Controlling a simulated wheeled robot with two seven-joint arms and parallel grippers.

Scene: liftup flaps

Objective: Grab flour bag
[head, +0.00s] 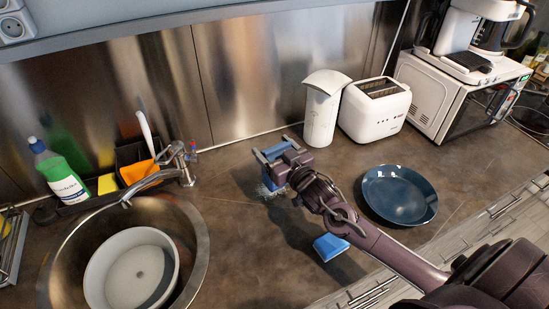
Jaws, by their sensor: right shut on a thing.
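My left gripper is not in view.
A white toaster (372,112) and a microwave (440,98) stand at the back right. A dark blue plate (399,193) and a blue block (330,247) lie beside my right arm. A sink (196,246) with a white bowl (132,272) is at left.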

